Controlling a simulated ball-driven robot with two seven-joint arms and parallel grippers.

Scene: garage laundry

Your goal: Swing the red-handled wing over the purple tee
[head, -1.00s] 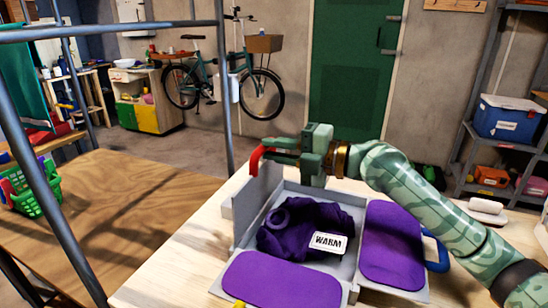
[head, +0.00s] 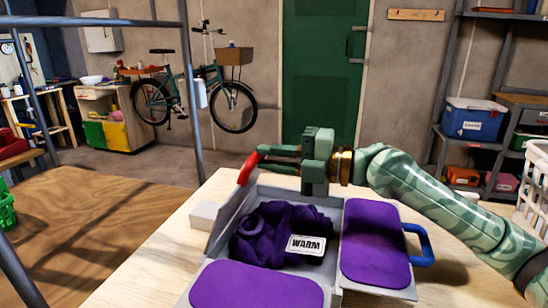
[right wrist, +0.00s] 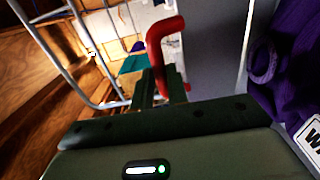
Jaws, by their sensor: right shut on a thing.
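A grey folding board with purple pads lies on the pale table (head: 130,270). The purple tee (head: 270,225) lies crumpled in its middle, a white "WARM" label on it. It also shows in the right wrist view (right wrist: 290,70). The red-handled wing (head: 232,212) stands raised steeply at the board's left side, edge almost towards me. My right gripper (head: 270,158) is shut on its red handle (head: 248,166). The handle also shows in the right wrist view (right wrist: 157,45). My left gripper is out of view.
The blue-handled wing (head: 374,250) lies open at right, and a purple-padded flap (head: 255,287) lies open in front. A small pale block (head: 204,216) is beside the raised wing. A metal rail frame (head: 190,90) stands at left, a white basket (head: 535,190) at right.

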